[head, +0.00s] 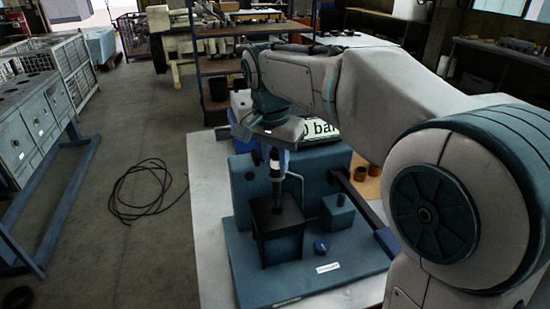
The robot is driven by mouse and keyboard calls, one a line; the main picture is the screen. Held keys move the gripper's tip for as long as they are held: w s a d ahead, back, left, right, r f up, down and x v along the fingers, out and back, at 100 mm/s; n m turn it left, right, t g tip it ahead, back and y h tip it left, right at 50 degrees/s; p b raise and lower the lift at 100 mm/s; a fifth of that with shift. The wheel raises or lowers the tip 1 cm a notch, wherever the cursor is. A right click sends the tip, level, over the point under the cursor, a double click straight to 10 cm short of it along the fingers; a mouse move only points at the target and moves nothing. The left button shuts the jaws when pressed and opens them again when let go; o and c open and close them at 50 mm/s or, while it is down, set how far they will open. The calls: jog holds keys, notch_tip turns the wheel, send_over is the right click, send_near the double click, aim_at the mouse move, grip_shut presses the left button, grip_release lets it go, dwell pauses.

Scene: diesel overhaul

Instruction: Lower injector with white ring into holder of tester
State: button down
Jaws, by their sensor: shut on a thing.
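The injector (276,180) is a slim, dark upright body with a pale part near its top. My gripper (279,146) is shut on its upper end, and my arm reaches in from the right. The injector stands over the dark, box-shaped holder (279,222) of the tester, its lower end at or just above the holder's top. I cannot tell whether the tip has entered the opening. The tester (240,262) has a blue base plate and a blue block behind the holder. The gripper's fingers are small and partly hidden by its body.
A bent metal pipe (300,183) stands close to the injector's right. A smaller blue block (338,212) and a blue knob (320,247) sit right of the holder. Brown cylindrical parts (361,173) lie farther right.

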aim_at(276, 175)
jog(key=shift+f, duration=0.1)
jog(key=shift+f+b, duration=1.25)
jog(key=shift+f, duration=0.4)
jog(key=shift+f+b, duration=1.15)
jog(key=shift+f, duration=0.7)
jog(key=shift+f+b, duration=0.95)
jog(key=shift+f, duration=0.3)
jog(key=c, duration=0.8)
grip_release()
jog(key=shift+o, duration=0.2)
